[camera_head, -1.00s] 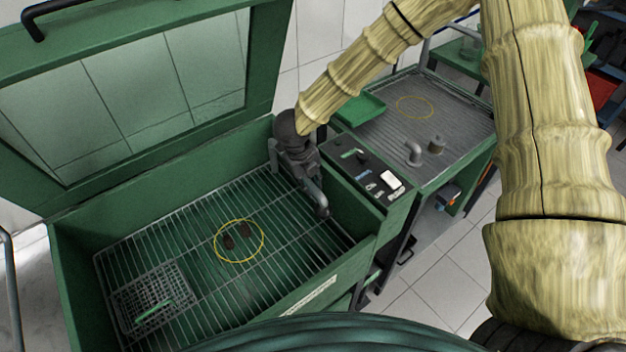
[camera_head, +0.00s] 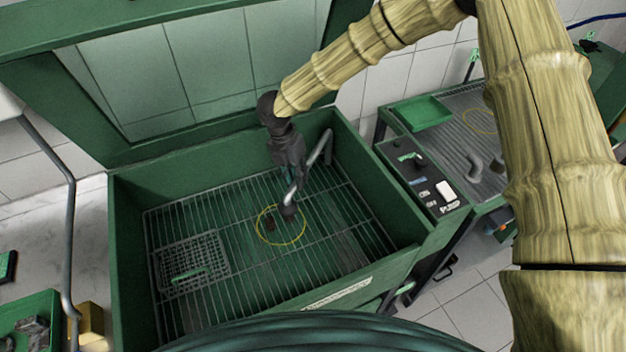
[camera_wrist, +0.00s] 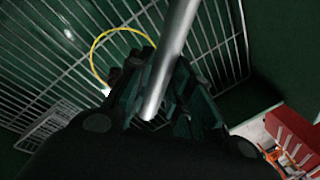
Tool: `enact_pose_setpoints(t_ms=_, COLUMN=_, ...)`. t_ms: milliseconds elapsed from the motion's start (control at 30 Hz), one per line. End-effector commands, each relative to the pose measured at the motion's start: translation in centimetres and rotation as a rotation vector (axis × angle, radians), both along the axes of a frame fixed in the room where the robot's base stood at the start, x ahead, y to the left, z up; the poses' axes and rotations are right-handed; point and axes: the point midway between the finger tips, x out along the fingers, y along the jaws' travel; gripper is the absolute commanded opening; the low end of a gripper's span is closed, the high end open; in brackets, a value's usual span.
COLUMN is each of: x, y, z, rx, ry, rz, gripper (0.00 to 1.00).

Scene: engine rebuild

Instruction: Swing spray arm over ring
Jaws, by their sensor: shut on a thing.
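The spray arm (camera_head: 321,151) is a bent grey metal tube rising at the tub's right rear and ending in a dark nozzle. My gripper (camera_head: 292,172) is shut on the tube, and the nozzle hangs over the upper right part of the yellow ring (camera_head: 259,229). The ring lies on the grate, with a small dark brown part inside it. The wrist view also shows the tube (camera_wrist: 172,60) between the fingers and the ring (camera_wrist: 93,55) beyond. The second dark part inside the ring is hidden behind the nozzle.
The green washer tub (camera_head: 125,255) has its lid (camera_head: 150,140) raised behind. A wire basket (camera_head: 192,262) sits at the grate's left. A control panel (camera_head: 425,185) is on the tub's right side. A bench with a green tray (camera_head: 425,112) stands beyond it.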

Motion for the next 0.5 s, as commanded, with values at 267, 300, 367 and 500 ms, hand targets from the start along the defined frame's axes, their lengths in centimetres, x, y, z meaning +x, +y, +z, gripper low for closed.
enact_pose_setpoints(t_ms=267, x=1.4, y=1.9, z=0.1, rx=0.000, ry=-0.003, rz=-0.099, gripper=0.00)
enact_pose_setpoints(t_ms=300, x=1.5, y=2.1, z=0.1, rx=0.000, ry=-0.003, rz=-0.106, gripper=0.00)
enact_pose_setpoints(t_ms=367, x=1.7, y=2.2, z=0.1, rx=0.000, ry=-0.004, rz=-0.115, gripper=0.00)
enact_pose_setpoints(t_ms=500, x=1.8, y=2.4, z=0.2, rx=0.001, ry=-0.004, rz=-0.124, gripper=0.00)
